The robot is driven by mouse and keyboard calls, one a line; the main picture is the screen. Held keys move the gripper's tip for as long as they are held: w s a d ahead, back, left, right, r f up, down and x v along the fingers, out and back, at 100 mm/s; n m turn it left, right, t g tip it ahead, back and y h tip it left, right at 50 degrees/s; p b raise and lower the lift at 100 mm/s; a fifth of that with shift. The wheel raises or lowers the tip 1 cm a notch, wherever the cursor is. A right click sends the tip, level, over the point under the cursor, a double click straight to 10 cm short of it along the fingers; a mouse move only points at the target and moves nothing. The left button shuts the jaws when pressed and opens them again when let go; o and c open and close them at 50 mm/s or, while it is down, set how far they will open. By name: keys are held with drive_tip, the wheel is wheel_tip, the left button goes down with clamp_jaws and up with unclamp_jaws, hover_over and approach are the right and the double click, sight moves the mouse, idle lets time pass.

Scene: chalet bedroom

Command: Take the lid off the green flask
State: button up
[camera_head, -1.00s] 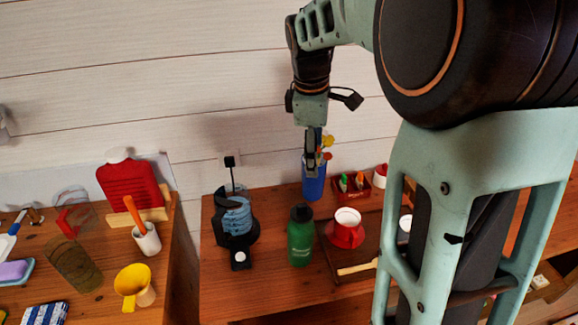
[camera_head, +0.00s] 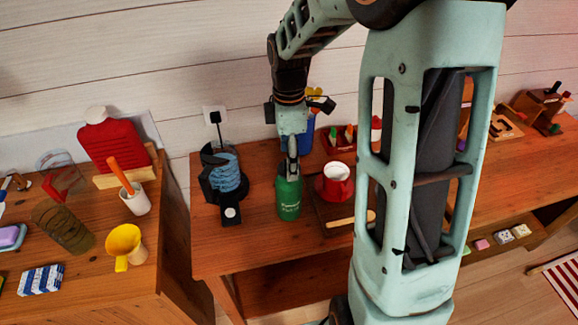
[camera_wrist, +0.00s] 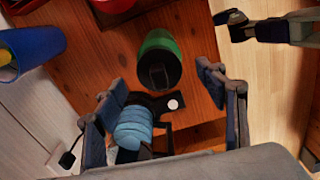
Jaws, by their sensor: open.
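The green flask (camera_head: 288,199) stands upright on the wooden desk, left of the red cup, in the head view. Its dark lid is mostly hidden there behind my gripper (camera_head: 291,168). In the wrist view the green flask (camera_wrist: 160,43) shows from above with its black lid (camera_wrist: 159,70) in place. My gripper (camera_wrist: 162,108) is open, its two fingers wide apart with nothing between them. The lid lies beyond the fingertips in that view. I cannot tell the exact gap between fingers and lid.
The red cup (camera_head: 334,183) is on a dark tray at the right. A blue pen cup (camera_wrist: 30,50) stands behind the flask. Bare wood (camera_head: 250,235) lies in front.

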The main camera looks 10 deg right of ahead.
wheel_tip(320, 180, down, 2)
drive_tip(key=shift+f, duration=0.15)
drive_tip(key=c, duration=1.2)
drive_tip(key=shift+o, duration=0.2)
